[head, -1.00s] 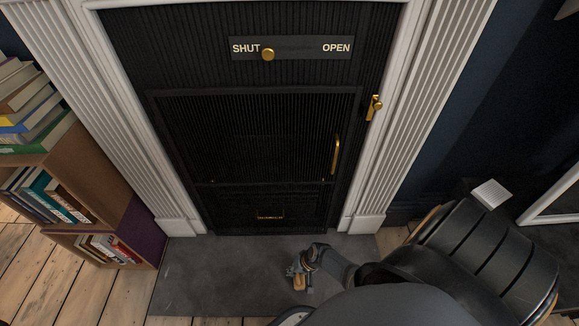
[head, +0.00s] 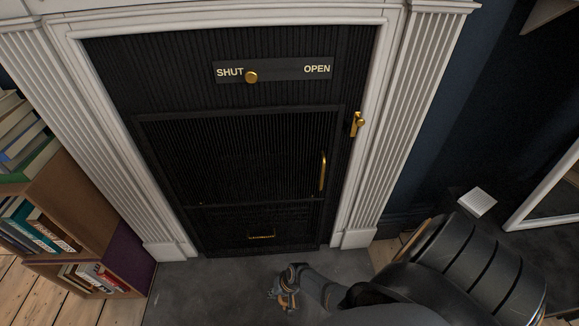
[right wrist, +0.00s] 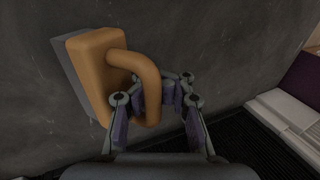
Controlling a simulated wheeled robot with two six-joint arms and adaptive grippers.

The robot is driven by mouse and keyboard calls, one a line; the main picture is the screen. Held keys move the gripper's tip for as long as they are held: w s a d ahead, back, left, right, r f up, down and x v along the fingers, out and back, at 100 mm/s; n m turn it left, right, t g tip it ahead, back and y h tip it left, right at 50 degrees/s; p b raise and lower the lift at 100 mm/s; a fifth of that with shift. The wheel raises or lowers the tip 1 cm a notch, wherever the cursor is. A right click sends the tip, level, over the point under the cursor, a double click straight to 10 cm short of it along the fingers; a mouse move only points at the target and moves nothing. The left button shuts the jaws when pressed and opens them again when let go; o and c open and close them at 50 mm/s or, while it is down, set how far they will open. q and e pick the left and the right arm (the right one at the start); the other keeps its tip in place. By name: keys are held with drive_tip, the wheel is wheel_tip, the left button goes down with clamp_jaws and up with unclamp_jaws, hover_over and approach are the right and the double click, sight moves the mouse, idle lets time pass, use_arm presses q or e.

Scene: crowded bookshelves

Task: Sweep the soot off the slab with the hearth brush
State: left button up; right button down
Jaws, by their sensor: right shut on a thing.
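My right gripper (head: 289,282) is low over the grey hearth slab (head: 205,285), in front of the black stove front. It is shut on the looped tan handle of the hearth brush (head: 284,301). In the right wrist view, the brush (right wrist: 95,65) has a tan wooden block with a dark grey underside against or just above the slab (right wrist: 225,45); I cannot tell which. The gripper's fingers (right wrist: 167,98) close around one side of the loop. I cannot make out distinct soot on the dark slab, only faint pale marks. My left gripper is not in view.
The black stove front (head: 240,150) has a brass knob (head: 251,77) at SHUT and brass handles. White fluted pillars (head: 400,130) flank it. A bookcase (head: 70,215) stands at the left. A white-framed object (head: 545,190) leans at the right. The slab's left part is clear.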

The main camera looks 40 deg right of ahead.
drive_tip(key=shift+w+a, duration=0.3)
drive_tip(key=shift+a, duration=0.35)
drive_tip(key=shift+w+a, duration=0.25)
drive_tip(key=shift+a, duration=0.35)
drive_tip(key=shift+w+a+f+b, duration=0.1)
drive_tip(key=shift+w+a+b, duration=0.1)
drive_tip(key=shift+w+a, duration=0.4)
drive_tip(key=shift+w+a+b, duration=0.15)
drive_tip(key=shift+w+a, duration=0.1)
drive_tip(key=shift+a, duration=0.55)
drive_tip(key=shift+w+a+f+b, duration=0.1)
drive_tip(key=shift+w+a+b, duration=0.2)
drive_tip(key=shift+w+a, duration=0.35)
drive_tip(key=shift+w+a+f+b, duration=0.1)
drive_tip(key=shift+w+a+b, duration=0.25)
drive_tip(key=shift+a, duration=0.45)
drive_tip(key=shift+r, duration=0.1)
wheel_tip(320, 180, up, 6)
drive_tip(key=p, duration=0.6)
